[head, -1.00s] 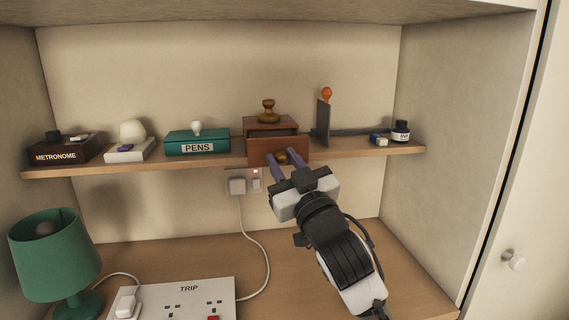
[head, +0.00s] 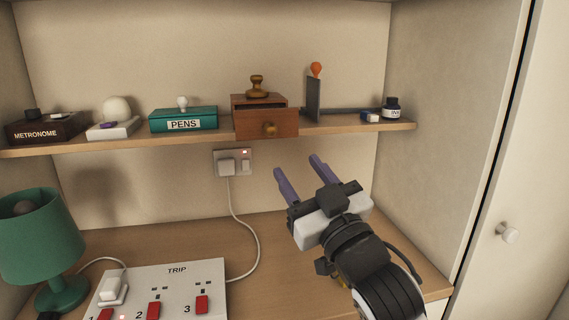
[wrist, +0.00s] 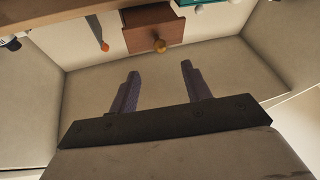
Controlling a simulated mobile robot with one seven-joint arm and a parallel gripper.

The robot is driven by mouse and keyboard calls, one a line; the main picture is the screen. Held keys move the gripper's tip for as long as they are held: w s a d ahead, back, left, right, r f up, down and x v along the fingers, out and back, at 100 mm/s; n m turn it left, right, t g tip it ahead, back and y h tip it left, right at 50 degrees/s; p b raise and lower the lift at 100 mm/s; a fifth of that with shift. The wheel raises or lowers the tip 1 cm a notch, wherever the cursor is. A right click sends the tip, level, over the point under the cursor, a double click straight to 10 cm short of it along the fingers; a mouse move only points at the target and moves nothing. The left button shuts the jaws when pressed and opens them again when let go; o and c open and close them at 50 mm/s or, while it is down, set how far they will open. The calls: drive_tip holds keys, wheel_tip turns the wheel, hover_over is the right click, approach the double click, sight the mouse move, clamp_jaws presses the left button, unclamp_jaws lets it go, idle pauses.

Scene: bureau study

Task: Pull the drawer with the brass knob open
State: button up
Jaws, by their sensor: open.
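The small wooden drawer (head: 250,124) stands pulled out of its brown box (head: 240,100) on the shelf. Its front juts past the shelf edge, and a dark gap shows above it. The brass knob (head: 270,129) is on the drawer front. In the wrist view the drawer front (wrist: 142,33) and the knob (wrist: 159,46) lie beyond my fingers. My gripper (head: 298,165) is open and empty, below and to the right of the knob and clear of it. Both fingers (wrist: 158,78) show apart in the wrist view, with nothing between them.
A stamp (head: 257,86) stands on the box. A teal pens box (head: 190,122) is to its left, and an upright dark plate with an orange-topped lever (head: 313,97) to its right. Below are a socket strip (head: 180,280), a green lamp (head: 38,235) and a white cord (head: 236,209).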

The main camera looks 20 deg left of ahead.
drive_tip(key=b+v, duration=0.3)
idle(0.6)
